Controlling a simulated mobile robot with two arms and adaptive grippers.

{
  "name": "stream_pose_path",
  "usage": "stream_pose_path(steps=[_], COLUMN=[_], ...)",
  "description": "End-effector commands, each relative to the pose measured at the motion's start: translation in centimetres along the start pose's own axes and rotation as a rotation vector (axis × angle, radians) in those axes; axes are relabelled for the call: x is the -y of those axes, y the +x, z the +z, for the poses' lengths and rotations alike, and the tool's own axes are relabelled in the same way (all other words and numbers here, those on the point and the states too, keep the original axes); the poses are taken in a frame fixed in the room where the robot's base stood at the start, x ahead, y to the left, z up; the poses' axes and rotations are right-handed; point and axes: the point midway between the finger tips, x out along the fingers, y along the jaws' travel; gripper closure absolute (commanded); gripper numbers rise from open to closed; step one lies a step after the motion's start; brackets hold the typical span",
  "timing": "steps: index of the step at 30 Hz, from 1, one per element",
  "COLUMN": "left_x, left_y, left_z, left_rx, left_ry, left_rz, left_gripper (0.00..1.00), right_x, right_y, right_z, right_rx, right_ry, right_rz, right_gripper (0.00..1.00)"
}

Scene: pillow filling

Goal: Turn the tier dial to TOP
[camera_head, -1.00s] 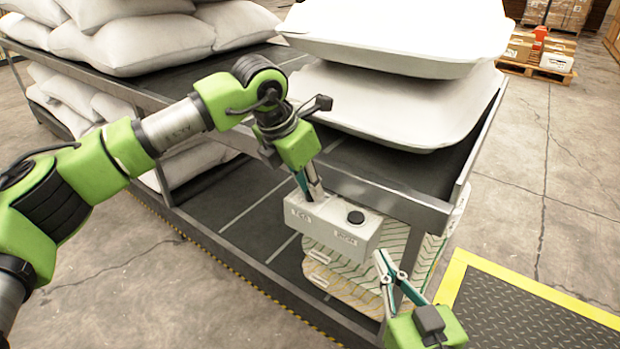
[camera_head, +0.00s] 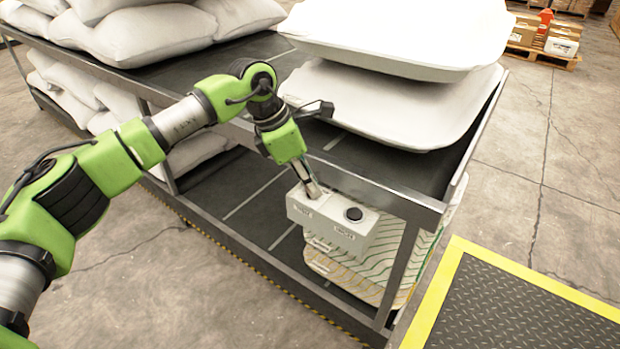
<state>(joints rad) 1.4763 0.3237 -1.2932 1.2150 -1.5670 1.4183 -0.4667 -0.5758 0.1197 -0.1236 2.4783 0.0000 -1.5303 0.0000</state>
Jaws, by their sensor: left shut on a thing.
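A pale grey control box (camera_head: 340,232) is fixed at the front edge of the rack, with a round black knob (camera_head: 353,213) on its top right and small labels on its front, too small to read surely. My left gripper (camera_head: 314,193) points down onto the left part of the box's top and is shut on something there. What it grips is hidden by the fingers; it is probably the dial, but I cannot tell which way that is set. The black knob stands free to the right of the fingers. My right gripper is out of the picture.
The dark two-tier rack (camera_head: 217,68) carries white pillows (camera_head: 146,37) at the left and stacked white trays (camera_head: 385,101) at the right. Patterned panels (camera_head: 365,279) stand below the box. A yellow-edged black mat (camera_head: 515,315) lies at the lower right.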

Motion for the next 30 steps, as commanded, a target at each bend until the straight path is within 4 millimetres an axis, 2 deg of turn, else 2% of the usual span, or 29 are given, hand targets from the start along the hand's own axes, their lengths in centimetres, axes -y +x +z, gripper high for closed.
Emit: stream_pose_path(steps=[14,15,16,26,30], left_x=[-0.1,-0.1,-0.1,-0.1,-0.1], left_y=[-0.1,-0.1,-0.1,-0.1,-1.3], left_z=[0.0,0.0,0.0,0.0,0.1], left_rx=[0.000,0.000,0.000,0.000,0.001], left_ry=[0.009,0.009,0.009,0.009,0.009], left_rz=[-0.002,-0.002,-0.002,-0.002,-0.001], left_gripper=[1.00,0.73,0.67,0.67,0.67], right_x=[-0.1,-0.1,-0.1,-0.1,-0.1], right_y=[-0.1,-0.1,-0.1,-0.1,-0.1], right_z=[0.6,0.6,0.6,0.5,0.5], right_rx=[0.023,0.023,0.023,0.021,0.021], right_ry=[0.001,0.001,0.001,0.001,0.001], right_rz=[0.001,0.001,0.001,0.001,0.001], right_gripper=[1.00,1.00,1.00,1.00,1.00])
